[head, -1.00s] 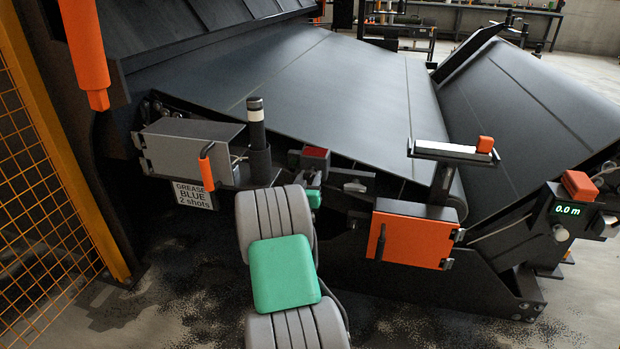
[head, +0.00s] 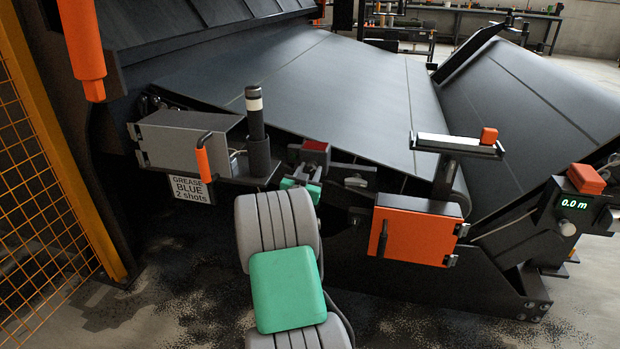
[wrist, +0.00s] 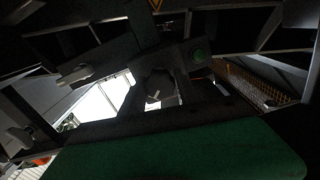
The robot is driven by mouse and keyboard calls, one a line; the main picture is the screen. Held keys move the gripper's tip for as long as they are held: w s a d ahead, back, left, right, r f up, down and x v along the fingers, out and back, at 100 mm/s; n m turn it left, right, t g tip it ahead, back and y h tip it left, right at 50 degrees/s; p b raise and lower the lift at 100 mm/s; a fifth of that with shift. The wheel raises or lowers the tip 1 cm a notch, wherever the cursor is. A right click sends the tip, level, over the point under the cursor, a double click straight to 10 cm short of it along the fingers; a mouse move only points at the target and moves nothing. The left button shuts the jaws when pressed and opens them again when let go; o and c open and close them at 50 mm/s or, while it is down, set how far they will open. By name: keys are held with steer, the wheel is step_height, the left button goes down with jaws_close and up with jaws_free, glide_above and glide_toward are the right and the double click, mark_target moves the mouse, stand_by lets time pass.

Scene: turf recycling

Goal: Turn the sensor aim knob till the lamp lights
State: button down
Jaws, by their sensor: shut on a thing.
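My gripper (head: 308,183) is at the machine's side, just below a small dark box with a red top (head: 316,147). In the wrist view a dark round knob (wrist: 154,95) with a pale pointer mark sits in the middle. My gripper is shut on the knob; the fingertips are dark and hard to make out. A round green lamp (wrist: 200,56) shows dimly up and to the right of the knob; I cannot tell surely whether it is lit. In the head view my own wrist hides the knob.
A grey box with an orange handle (head: 203,163) and a black post with a white band (head: 255,120) stand left of my gripper. An orange box (head: 412,232) stands to its right. A readout (head: 574,203) at the far right shows 0.0 m. Yellow mesh fencing (head: 35,220) borders the left.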

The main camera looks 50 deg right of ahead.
steer(key=c, duration=0.9)
jaws_free()
steer(key=p+v, duration=0.1)
steer(key=v, duration=0.6)
steer(key=shift+s+a+p, duration=0.2)
steer(key=shift+a+p, duration=0.1)
steer(key=shift+a, duration=0.1)
